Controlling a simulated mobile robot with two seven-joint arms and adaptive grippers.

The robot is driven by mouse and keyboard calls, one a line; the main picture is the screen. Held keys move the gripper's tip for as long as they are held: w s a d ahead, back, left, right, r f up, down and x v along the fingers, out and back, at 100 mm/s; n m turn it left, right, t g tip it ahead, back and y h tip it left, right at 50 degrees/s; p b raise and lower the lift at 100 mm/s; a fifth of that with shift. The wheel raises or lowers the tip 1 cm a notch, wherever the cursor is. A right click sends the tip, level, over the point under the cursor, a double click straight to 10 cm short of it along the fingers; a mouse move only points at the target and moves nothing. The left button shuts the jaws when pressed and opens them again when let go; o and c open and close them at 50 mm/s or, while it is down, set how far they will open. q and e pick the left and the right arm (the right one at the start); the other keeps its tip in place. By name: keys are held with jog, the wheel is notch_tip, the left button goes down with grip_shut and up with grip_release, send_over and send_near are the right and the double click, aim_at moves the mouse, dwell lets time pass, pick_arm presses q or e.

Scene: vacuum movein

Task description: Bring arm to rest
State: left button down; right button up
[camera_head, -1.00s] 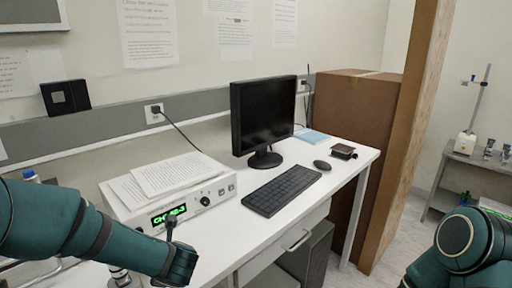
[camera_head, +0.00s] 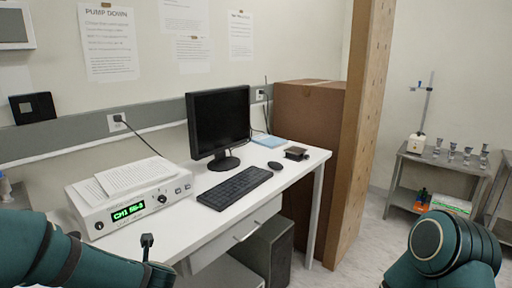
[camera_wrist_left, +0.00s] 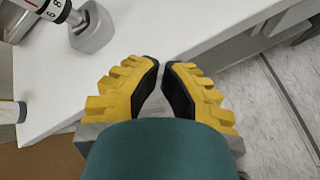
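My left arm (camera_head: 60,255) reaches in at the lower left of the head view, in front of the white desk (camera_head: 262,208). Its gripper is not visible there. In the left wrist view, my left gripper (camera_wrist_left: 160,63) has yellow ribbed fingers with black inner pads. The tips are close together with a narrow gap, and nothing is between them. The fingers appear over the edge of a white surface (camera_wrist_left: 215,20); I cannot tell their height above it. A teal link of my right arm (camera_head: 450,250) shows at the lower right of the head view; its gripper is out of view.
A controller (camera_head: 135,205) with papers on top, a monitor (camera_head: 218,122), a keyboard (camera_head: 235,188) and a mouse (camera_head: 274,164) occupy the desk. A brown box (camera_head: 305,140) and tall wooden panel (camera_head: 362,130) stand beyond. Open floor lies before a metal shelf (camera_head: 455,165).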

pick_arm(q)
jog(key=s+d+f+m+h, duration=0.1)
jog(key=d+f+m+h, duration=0.2)
jog(key=d+f+m, duration=0.35)
jog(key=s+d+f+m+h, duration=0.1)
jog(key=d+f+m+h, duration=0.2)
jog(key=f+m, duration=0.7)
jog(key=s+d+f+m+g+h, duration=0.2)
jog(key=s+d+f+m+g, duration=0.1)
jog(key=s+m, duration=0.4)
jog(key=s+d+f+m+g+h, duration=0.3)
jog(key=s+d+f+m, duration=0.3)
jog(key=m, duration=0.6)
jog(key=shift+s+d+f, duration=0.15)
jog(key=shift+s+d, duration=0.15)
jog(key=shift+s, duration=0.15)
pick_arm(e)
jog(key=shift+w, duration=0.1)
jog(key=shift+a, duration=0.1)
